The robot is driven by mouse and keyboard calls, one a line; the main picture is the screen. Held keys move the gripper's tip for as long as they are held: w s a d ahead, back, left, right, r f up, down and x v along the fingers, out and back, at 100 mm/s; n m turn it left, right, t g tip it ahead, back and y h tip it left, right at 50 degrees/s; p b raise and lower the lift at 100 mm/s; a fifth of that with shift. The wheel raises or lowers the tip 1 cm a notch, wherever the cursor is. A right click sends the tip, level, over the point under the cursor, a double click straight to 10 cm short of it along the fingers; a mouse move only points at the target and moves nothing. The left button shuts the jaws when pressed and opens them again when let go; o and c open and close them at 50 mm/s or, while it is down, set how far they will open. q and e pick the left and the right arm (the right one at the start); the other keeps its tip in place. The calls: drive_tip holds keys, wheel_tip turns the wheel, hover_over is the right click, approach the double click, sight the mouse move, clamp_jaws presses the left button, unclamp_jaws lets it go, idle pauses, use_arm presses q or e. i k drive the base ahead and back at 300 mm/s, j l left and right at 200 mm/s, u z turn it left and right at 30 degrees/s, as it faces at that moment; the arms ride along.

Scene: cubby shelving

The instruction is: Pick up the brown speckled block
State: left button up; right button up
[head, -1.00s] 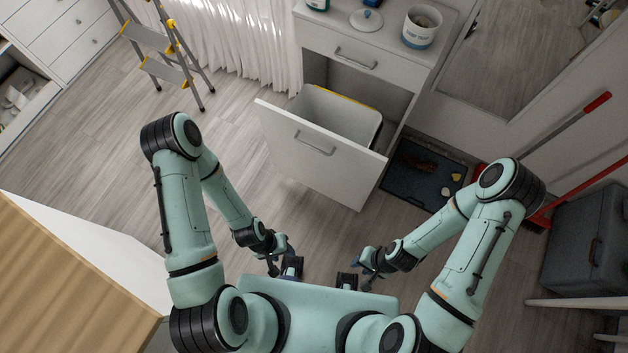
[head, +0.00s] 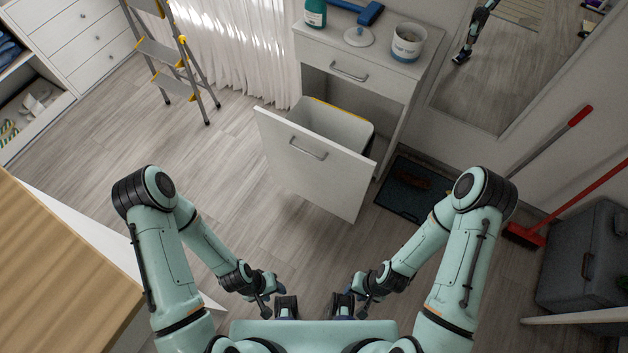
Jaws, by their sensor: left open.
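I cannot make out a block that is clearly brown and speckled. A small brownish thing (head: 412,181) lies on the dark mat on the floor, right of the open drawer; it is too small to identify. My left gripper (head: 287,306) is open, low in front of my body, with nothing visible in it. My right gripper (head: 342,305) is close beside it on the right; its fingers are too small and dark to read. Both grippers are well short of the mat and the drawer.
A white cabinet's deep drawer (head: 306,160) stands open with a bin (head: 338,128) inside. A bottle, lid and tub (head: 408,42) stand on top. A step ladder (head: 172,60), a red broom (head: 525,236), a grey case (head: 585,255) and a wooden top (head: 60,270) surround clear floor.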

sight(410, 37)
drive_tip(key=l+u, duration=0.2)
drive_tip(key=u, duration=0.25)
drive_tip(key=l+u, duration=0.2)
drive_tip(key=u, duration=0.2)
drive_tip(key=l+u, duration=0.25)
drive_tip(key=u, duration=0.2)
drive_tip(key=k+l+u, duration=0.15)
drive_tip(key=l, duration=0.2)
drive_tip(key=k+l+u, duration=0.15)
drive_tip(key=l, duration=0.15)
drive_tip(key=k+l+u, duration=0.15)
drive_tip(key=l, duration=0.15)
